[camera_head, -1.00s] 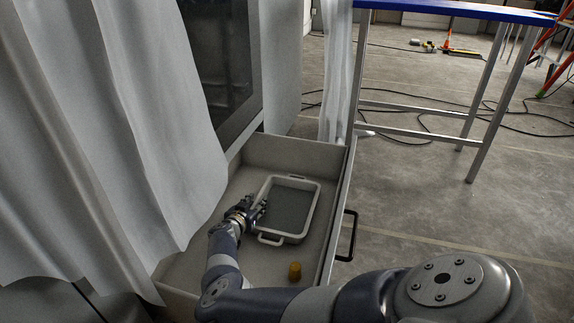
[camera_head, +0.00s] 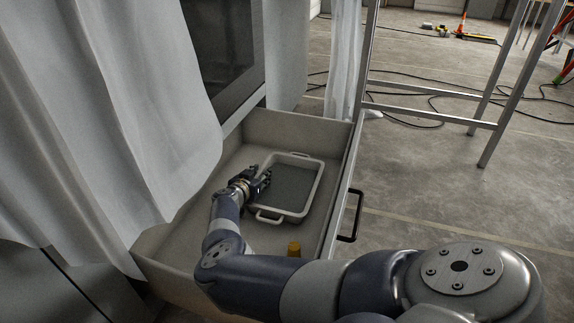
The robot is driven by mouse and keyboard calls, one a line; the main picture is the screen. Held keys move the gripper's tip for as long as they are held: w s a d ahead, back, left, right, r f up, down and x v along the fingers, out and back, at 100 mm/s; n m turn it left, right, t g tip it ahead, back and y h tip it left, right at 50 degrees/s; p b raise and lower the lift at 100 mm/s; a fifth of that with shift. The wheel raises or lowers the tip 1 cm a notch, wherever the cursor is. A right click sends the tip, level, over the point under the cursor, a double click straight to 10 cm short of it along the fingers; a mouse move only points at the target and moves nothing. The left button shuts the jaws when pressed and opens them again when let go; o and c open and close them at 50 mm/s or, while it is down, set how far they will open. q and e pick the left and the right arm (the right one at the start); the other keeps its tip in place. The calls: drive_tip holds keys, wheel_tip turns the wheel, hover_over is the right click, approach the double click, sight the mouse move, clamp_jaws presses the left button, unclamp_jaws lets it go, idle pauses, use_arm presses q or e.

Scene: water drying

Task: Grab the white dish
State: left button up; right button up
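The white dish (camera_head: 312,192) is a rectangular tray with a pale rim, a grey inside and a loop handle at each end. It lies flat in the open drawer (camera_head: 295,126). My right gripper (camera_head: 265,181) is at the dish's left rim, with its fingertips reaching to or just over that rim. The fingers are dark and small, so I cannot tell whether they touch the rim or are closed on it. Part of the left rim is hidden behind the gripper. My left gripper is not in view.
A small orange-yellow object (camera_head: 294,249) stands in the drawer near the dish's front handle, partly hidden by my arm. A white curtain (camera_head: 110,120) hangs at the left. The drawer's dark handle (camera_head: 351,218) is on its right side. A metal table frame (camera_head: 435,117) stands beyond.

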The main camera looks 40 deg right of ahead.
drive_tip(key=shift+c, duration=0.5)
clamp_jaws()
drive_tip(key=shift+r, duration=0.15)
